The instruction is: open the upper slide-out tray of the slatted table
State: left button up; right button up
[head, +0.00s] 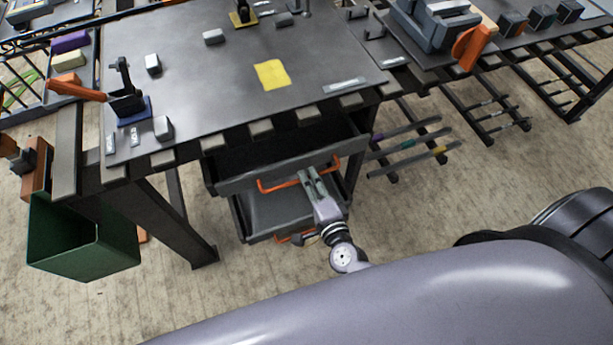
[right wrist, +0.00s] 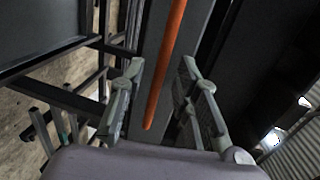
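The slatted table (head: 180,95) has a dark top with slat ends along its front edge. Its upper slide-out tray (head: 235,183) sits below that edge, and part of its dark inside shows behind the front panel. The panel carries an orange handle (head: 270,188), which also shows as an orange bar in the right wrist view (right wrist: 168,60). My right gripper (head: 312,175) is at the right part of this handle. In the right wrist view its fingers (right wrist: 162,85) are spread, with the bar between them and gaps at both sides. My left gripper is out of view.
A lower tray (head: 275,212) with its own orange handle (head: 283,238) hangs beneath. A green bin (head: 80,235) is at the left, near a table leg (head: 175,220). Rails with coloured marks (head: 410,140) stick out at the right. The floor in front is clear.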

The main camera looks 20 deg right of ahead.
jog(key=shift+x, duration=1.2)
jog(key=shift+c, duration=0.5)
grip_shut()
jog(key=shift+s, duration=0.1)
